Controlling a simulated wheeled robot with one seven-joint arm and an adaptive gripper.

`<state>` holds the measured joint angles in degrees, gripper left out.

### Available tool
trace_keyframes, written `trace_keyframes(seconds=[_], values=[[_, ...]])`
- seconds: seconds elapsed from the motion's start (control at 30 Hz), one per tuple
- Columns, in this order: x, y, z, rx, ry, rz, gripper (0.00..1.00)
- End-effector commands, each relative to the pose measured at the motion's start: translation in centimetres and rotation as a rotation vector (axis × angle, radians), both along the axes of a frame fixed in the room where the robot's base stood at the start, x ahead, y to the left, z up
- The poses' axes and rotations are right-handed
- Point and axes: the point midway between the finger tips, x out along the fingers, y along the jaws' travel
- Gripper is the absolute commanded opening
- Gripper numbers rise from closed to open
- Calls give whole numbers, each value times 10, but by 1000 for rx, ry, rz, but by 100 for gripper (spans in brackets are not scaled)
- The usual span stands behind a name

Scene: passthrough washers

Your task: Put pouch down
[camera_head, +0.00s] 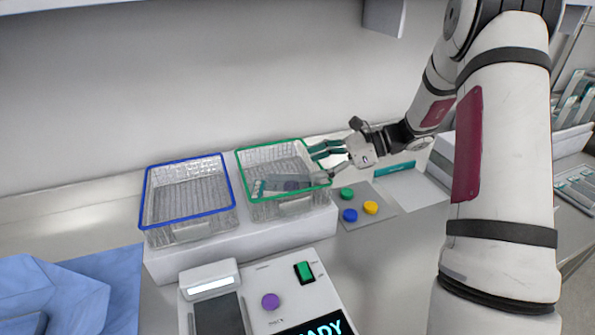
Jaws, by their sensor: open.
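A pouch (272,186) with a clear face and a teal end lies in the green-rimmed wire basket (262,149), along its front side. My gripper (322,163) is open at the right side of this basket, its fingers pointing left over the rim. The pouch lies just left of the lower finger; I cannot tell whether they touch. Part of the pouch is hidden by the basket's front rim and mesh.
A blue-rimmed wire basket (187,194) stands empty to the left on the same white block. In front is a machine panel (285,280) with a purple knob and a green switch. Green, blue and yellow buttons (370,208) sit to the right. Blue cloth (60,290) lies at lower left.

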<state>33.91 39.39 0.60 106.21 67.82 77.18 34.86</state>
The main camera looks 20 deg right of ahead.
Motion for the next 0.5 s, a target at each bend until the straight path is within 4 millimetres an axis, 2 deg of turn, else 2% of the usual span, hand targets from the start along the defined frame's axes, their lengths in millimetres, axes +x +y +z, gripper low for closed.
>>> trace_keyframes(seconds=[0.1,0.3,0.4,0.5], values=[[-7,-18,8,-1,-4,-2,72],[-14,-35,17,0,-4,2,72],[-17,-34,23,-14,-11,16,72],[-25,-21,34,-70,-36,70,72]])
